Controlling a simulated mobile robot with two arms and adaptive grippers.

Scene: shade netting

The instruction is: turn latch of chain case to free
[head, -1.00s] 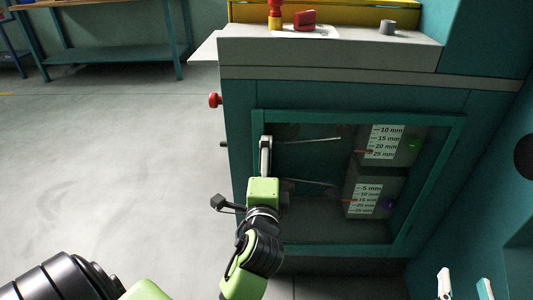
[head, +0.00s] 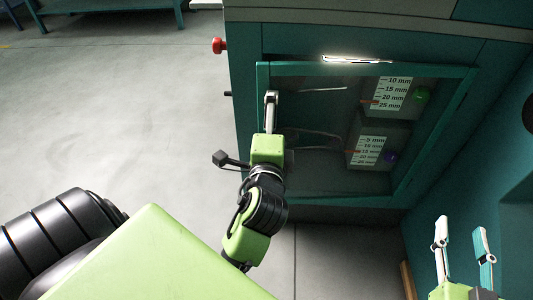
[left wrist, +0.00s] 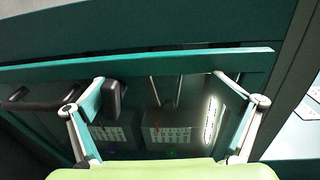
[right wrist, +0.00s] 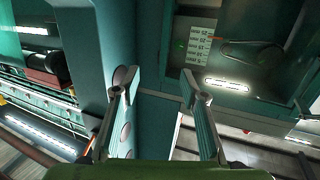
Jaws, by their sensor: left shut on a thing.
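The chain case's framed glass door (head: 468,92) is in the head view, with scales and dim parts behind the glass. My left gripper (head: 271,98) is at the door's upper left edge. In the left wrist view my left gripper (left wrist: 157,85) has its fingers on either side of the glass. A dark latch handle (left wrist: 45,103) lies by its left finger, which partly covers it. My right gripper (head: 461,238) is open and empty, low at the right.
A bright strip (head: 355,59) shows just above the door frame. A teal wall (head: 455,185) stands close at the right. Open floor (head: 130,130) lies left of the case.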

